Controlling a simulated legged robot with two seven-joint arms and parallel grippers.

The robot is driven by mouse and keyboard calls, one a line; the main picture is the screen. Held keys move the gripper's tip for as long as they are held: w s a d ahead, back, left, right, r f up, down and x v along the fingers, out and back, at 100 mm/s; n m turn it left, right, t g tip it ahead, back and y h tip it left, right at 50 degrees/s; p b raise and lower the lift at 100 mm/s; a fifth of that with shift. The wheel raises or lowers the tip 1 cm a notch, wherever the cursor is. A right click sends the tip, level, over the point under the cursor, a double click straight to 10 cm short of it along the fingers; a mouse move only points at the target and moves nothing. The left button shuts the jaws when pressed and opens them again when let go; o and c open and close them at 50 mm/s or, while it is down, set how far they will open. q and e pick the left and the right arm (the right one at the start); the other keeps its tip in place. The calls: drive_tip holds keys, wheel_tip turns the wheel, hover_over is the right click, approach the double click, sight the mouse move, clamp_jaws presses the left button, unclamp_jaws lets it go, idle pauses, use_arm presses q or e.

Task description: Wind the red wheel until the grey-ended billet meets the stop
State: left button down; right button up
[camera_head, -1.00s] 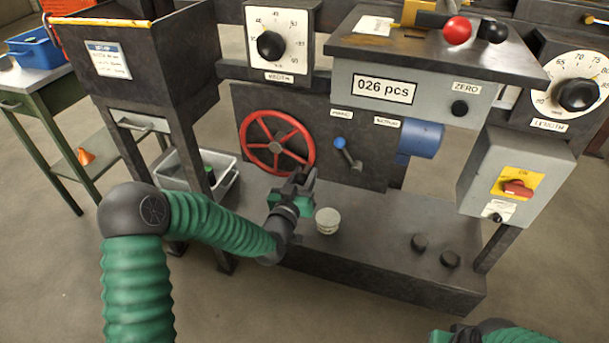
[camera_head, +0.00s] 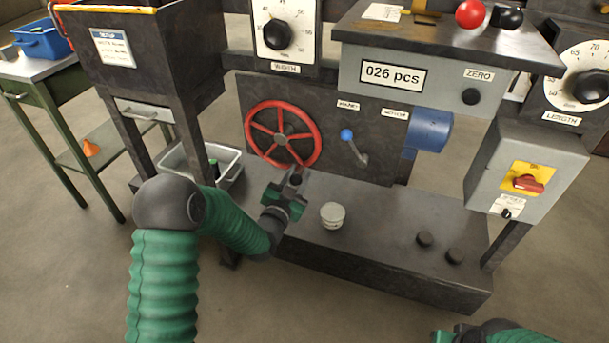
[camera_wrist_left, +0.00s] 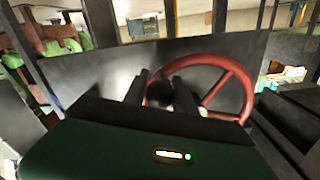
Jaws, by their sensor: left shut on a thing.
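The red wheel (camera_head: 316,150) is upright on the dark front panel of the machine and also shows in the left wrist view (camera_wrist_left: 247,88). My left gripper (camera_head: 295,178) is at the wheel's lower edge. In the left wrist view its two fingers (camera_wrist_left: 160,88) are on either side of a dark round knob (camera_wrist_left: 159,95) by the wheel's rim, and it is shut on this knob. My right gripper (camera_head: 455,337) shows only as a sliver at the bottom edge, and its jaws are hidden. I see no grey-ended billet or stop.
A blue-knobbed lever (camera_head: 347,136) and a blue cylinder (camera_head: 430,130) are right of the wheel. A small pale round tin (camera_head: 332,215) stands on the dark base ledge (camera_head: 380,225). A grey bin (camera_head: 232,160) is at lower left. A switch box (camera_head: 500,165) is at right.

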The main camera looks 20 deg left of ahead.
use_arm(q)
drive_tip(key=a+f+m+b, duration=0.1)
drive_tip(key=a+f+m, duration=0.1)
drive_tip(key=a+m, duration=0.5)
drive_tip(key=shift+f+m, duration=0.15)
drive_tip(key=shift+m, duration=0.25)
idle(0.3)
drive_tip(key=c, duration=1)
unclamp_jaws()
drive_tip(key=shift+c, duration=0.2)
drive_tip(key=s+p, duration=0.5)
drive_tip(key=s, duration=1.1)
drive_tip(key=shift+s+a+p, duration=0.3)
drive_tip(key=shift+s, duration=0.05)
